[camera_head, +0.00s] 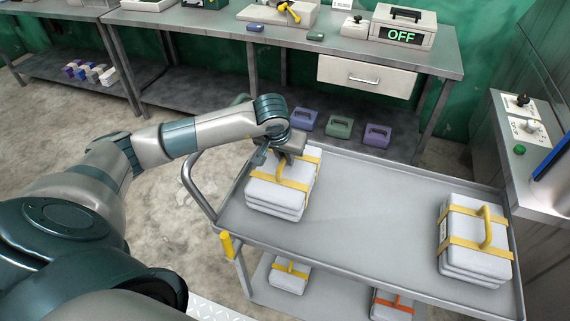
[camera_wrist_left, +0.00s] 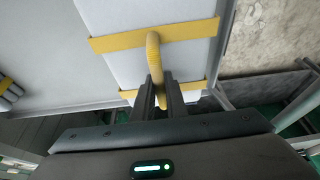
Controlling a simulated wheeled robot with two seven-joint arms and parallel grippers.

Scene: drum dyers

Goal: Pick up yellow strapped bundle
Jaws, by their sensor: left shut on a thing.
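A yellow strapped bundle (camera_head: 276,194) of stacked pale blocks with a yellow handle is at the left end of the grey cart's top (camera_head: 355,213). My left gripper (camera_head: 287,160) is above it, shut on its handle. In the left wrist view the fingers (camera_wrist_left: 158,98) close around the yellow handle (camera_wrist_left: 154,55), with the yellow straps on either side. I cannot tell whether the bundle touches the cart top. A second yellow strapped bundle (camera_head: 470,262) stands at the cart's right end. My right gripper is not in view.
The cart's lower shelf holds a yellow strapped bundle (camera_head: 288,274) and an orange strapped one (camera_head: 391,305). The middle of the cart top is clear. A control panel (camera_head: 525,126) is at the right.

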